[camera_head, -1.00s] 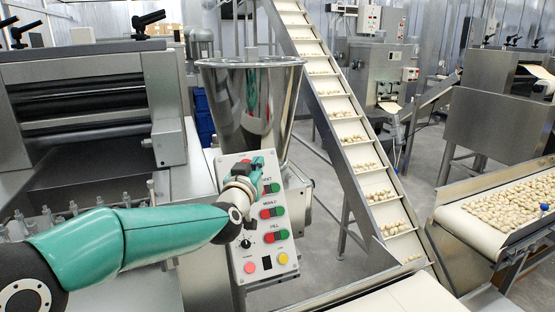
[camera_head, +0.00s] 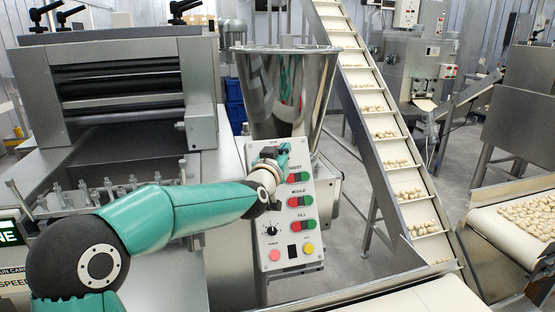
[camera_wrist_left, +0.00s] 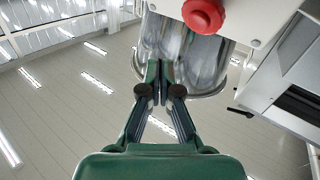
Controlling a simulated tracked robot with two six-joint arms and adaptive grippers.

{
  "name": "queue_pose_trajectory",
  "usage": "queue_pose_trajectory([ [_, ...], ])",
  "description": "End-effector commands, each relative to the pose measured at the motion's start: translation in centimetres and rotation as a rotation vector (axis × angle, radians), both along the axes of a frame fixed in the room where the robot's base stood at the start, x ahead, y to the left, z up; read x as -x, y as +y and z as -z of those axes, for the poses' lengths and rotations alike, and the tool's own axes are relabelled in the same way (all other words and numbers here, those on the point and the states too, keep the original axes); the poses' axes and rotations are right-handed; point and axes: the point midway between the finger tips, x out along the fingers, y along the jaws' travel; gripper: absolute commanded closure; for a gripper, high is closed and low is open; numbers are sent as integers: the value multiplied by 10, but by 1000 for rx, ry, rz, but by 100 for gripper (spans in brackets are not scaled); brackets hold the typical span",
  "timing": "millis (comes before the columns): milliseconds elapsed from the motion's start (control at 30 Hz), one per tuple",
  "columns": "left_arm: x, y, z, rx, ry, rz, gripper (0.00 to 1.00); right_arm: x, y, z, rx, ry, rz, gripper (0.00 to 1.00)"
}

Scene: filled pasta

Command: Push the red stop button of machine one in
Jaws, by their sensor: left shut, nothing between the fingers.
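The machine's white control panel (camera_head: 287,222) stands below the steel hopper, with rows of red and green push buttons and a selector knob. A pink-red round button (camera_head: 274,255) and a yellow one sit at its lower edge. My left gripper (camera_head: 284,150) is in front of the panel's upper part and hides some of it. In the left wrist view a red mushroom button (camera_wrist_left: 204,15) sticks out from a white panel at the top edge. The shut, empty fingertips (camera_wrist_left: 160,72) point toward the hopper, below and left of that button in the picture, apart from it. My right gripper is out of view.
The steel hopper (camera_head: 285,90) rises behind the panel. An inclined conveyor (camera_head: 385,135) with pasta runs on its right. A roller machine (camera_head: 125,85) stands at the left. A pale belt (camera_head: 415,296) crosses the lower right. A sign (camera_head: 12,255) shows at the left edge.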

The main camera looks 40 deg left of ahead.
Motion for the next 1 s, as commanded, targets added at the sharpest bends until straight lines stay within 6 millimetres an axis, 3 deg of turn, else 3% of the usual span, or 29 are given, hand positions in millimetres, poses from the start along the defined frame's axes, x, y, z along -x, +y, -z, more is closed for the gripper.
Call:
queue_pose_trajectory([
  [167,-13,16,16,-2,1,-2,100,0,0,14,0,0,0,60],
  [400,-22,27,23,-1,-1,-1,100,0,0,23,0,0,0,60],
  [1000,-23,29,23,-1,0,-1,100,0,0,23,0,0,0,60],
])
